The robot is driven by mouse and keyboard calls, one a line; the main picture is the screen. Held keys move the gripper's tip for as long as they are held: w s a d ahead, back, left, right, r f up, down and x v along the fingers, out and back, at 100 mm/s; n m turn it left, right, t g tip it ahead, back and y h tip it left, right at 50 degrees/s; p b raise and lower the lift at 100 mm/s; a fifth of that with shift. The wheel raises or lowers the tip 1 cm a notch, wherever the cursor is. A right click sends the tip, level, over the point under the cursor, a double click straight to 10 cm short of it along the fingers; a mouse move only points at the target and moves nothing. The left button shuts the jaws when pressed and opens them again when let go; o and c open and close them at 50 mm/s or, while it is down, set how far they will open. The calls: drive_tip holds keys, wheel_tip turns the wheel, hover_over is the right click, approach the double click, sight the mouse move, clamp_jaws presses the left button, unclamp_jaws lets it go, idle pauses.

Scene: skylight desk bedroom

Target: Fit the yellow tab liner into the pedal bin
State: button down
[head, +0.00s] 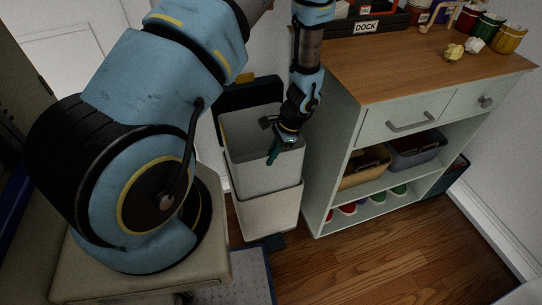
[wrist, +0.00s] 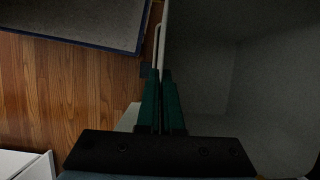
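The grey liner (head: 262,177) stands upright in the head view, its open top facing up. Its lower end is hidden behind the front wall of the pale pedal bin (head: 270,217), and much of it stands above the bin's rim. A small yellowish patch shows at its upper left, too dim to tell clearly. The bin's dark lid (head: 248,92) is raised behind.
A wooden-topped cabinet (head: 400,70) stands close to the right of the bin, with paint pots and crumpled paper on top and baskets on its shelf. Open floor (head: 370,255) lies in front of the cabinet.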

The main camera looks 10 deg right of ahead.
sight(272, 187)
drive_tip(key=shift+f+b, duration=5.75)
drive_tip(key=shift+f, duration=2.75)
drive_tip(key=c, duration=1)
unclamp_jaws()
drive_tip(key=shift+c, duration=0.2)
drive_tip(key=shift+o, duration=0.2)
drive_tip(key=shift+s, duration=0.1)
drive_tip(key=shift+d+r, duration=0.1)
